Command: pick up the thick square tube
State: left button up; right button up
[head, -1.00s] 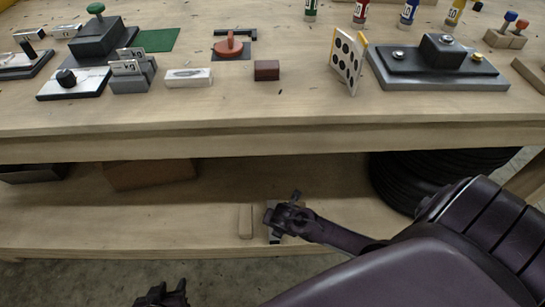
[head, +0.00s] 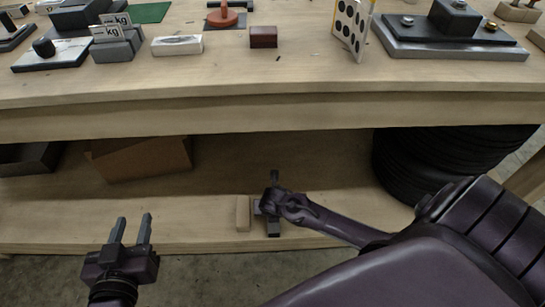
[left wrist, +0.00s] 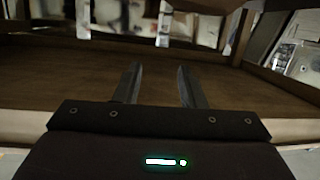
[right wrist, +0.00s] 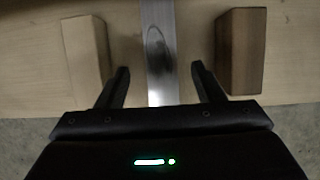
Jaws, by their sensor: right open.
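The thick square tube (right wrist: 160,60) is a bright metal bar with a dark smudge. In the right wrist view it lies on the lower shelf between a pale wooden block and a brown block. My right gripper (right wrist: 160,85) is open, one finger to each side of the tube in the picture; contact is not visible. In the head view my right gripper (head: 272,203) is low over the shelf and mostly hides the tube. My left gripper (head: 131,230) is open and empty in front of the shelf; its parted fingers also show in the left wrist view (left wrist: 158,85).
The pale block (right wrist: 85,48) and brown block (right wrist: 242,48) stand close on either side. The lower shelf (head: 190,205) is otherwise clear nearby, with a cardboard box (head: 140,160) at left and black tyres (head: 430,165) at right. The workbench top (head: 200,75) overhangs it.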

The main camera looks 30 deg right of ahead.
jog(key=b+x, duration=0.1)
jog(key=x, duration=0.1)
jog(key=shift+d+f+b, duration=0.1)
jog(key=shift+f+b, duration=0.25)
jog(key=shift+b+x, duration=0.65)
jog(key=shift+x, duration=0.55)
jog(key=shift+d, duration=0.1)
pick_arm(q)
jog(key=s+a+r+t+h, duration=0.1)
jog(key=r+t, duration=0.4)
jog(key=r, duration=0.5)
jog(key=s+a+r+t+h, duration=0.1)
jog(key=r+t, duration=0.4)
jog(key=r, duration=0.6)
jog(key=s+h, duration=0.1)
jog(key=h, duration=0.1)
jog(key=shift+a+t+h, duration=0.4)
pick_arm(e)
jog(key=c, duration=1.1)
